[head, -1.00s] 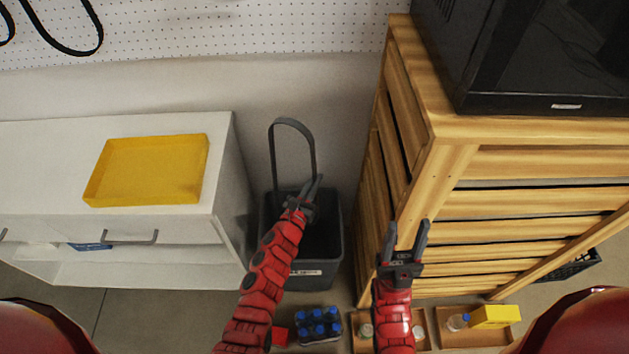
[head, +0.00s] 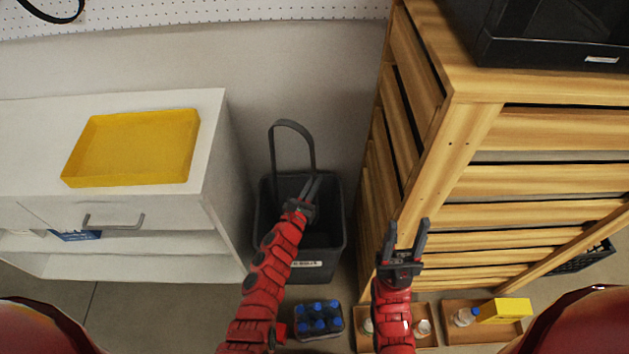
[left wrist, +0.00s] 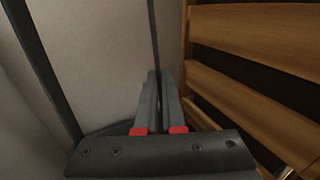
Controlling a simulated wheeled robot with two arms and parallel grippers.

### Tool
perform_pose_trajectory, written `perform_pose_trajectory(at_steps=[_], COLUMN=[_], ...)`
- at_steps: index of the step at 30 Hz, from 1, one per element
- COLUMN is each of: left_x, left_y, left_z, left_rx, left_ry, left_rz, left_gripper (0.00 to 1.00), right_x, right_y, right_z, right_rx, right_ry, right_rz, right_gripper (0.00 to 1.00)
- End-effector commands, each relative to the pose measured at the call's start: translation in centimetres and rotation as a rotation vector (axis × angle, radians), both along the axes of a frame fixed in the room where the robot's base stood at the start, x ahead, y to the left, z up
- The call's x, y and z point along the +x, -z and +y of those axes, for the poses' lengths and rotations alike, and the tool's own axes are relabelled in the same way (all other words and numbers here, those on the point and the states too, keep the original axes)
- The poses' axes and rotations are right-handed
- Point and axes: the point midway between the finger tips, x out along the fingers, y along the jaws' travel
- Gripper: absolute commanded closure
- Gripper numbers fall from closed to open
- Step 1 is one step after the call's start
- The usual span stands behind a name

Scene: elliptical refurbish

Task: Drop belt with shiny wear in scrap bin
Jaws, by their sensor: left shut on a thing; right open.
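A dark grey belt (head: 292,124) forms a tall loop above the scrap bin (head: 318,274) in the head view. My left gripper (head: 314,184) is shut on the loop's right side, over the bin's opening as seen from the head. In the left wrist view the belt (left wrist: 154,35) runs up from between the jaws, and its other side shows at the left. I cannot make out shiny wear on it. The bin is dark grey with a white label; the arm hides part of its inside. My right gripper (head: 406,240) is open and empty, right of the bin.
A white cabinet (head: 228,150) with a yellow tray (head: 135,150) stands left of the bin. A slatted wooden unit (head: 465,150) stands close on the right. Blue-capped bottles (head: 319,318) and wooden trays (head: 484,334) are in front, low down.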

Motion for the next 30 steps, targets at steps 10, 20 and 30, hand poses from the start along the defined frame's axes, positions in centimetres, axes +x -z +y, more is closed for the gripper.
perform_pose_trajectory(at_steps=[10,20,30], left_x=[0.0,0.0,0.0], left_y=[3.9,7.2,10.5], left_z=[0.0,0.0,0.1], left_rx=[-0.003,-0.002,-0.001], left_ry=[0.0,0.0,-0.002], left_rz=[-0.003,-0.002,0.0], left_gripper=[1.0,1.0,1.0], right_x=[0.0,0.0,0.0], right_y=[3.7,6.7,9.7], right_z=[0.0,0.0,0.0], right_rx=[0.0,0.0,0.0], right_ry=[0.0,0.0,0.0], right_rz=[0.0,0.0,0.0], right_gripper=[0.5,0.5,0.5])
